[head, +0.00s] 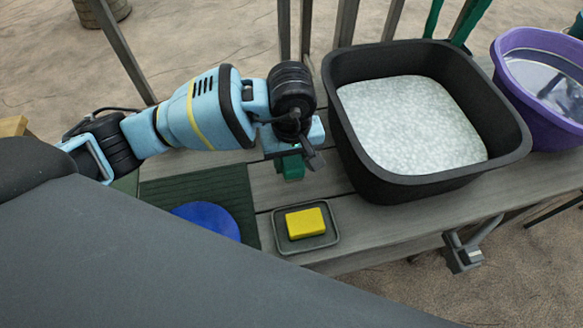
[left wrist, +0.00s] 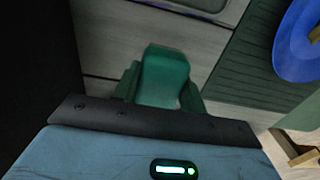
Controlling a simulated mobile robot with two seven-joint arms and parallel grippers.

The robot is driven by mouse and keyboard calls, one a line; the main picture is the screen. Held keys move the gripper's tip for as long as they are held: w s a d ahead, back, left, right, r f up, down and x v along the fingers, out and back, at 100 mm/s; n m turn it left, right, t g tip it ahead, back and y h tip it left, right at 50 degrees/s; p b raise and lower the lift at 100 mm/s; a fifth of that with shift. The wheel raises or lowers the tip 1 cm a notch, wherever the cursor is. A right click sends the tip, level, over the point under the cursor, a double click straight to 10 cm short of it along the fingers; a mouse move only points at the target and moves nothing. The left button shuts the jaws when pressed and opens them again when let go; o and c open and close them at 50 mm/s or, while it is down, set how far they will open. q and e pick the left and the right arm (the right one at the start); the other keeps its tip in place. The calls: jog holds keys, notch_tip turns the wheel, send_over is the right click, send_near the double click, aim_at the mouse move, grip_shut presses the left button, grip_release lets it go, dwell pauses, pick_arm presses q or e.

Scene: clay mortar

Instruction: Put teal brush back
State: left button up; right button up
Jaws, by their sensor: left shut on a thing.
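My left gripper (head: 290,158) comes in from the left and points down over the grey plank bench (head: 355,220), left of the black tub. It is shut on the teal brush (head: 292,170), of which a small green-teal block shows below the jaws. In the left wrist view the teal brush (left wrist: 163,78) sits between the two fingers of the left gripper (left wrist: 160,92). Its lower part is hidden, and I cannot tell whether it touches the bench.
A black tub (head: 350,150) with speckled pale contents stands right of the gripper. A purple basin (head: 505,75) with liquid stands beyond it. A yellow block (head: 305,223) lies in a grey tray (head: 331,235) at the front. A green ribbed mat (head: 200,188) with a blue disc (head: 208,218) lies left.

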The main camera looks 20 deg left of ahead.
aim_at(292, 170)
pick_arm(q)
notch_tip(292, 170, down, 3)
jog(key=shift+f, duration=0.4)
jog(key=shift+f, duration=0.15)
jog(key=o, duration=0.9)
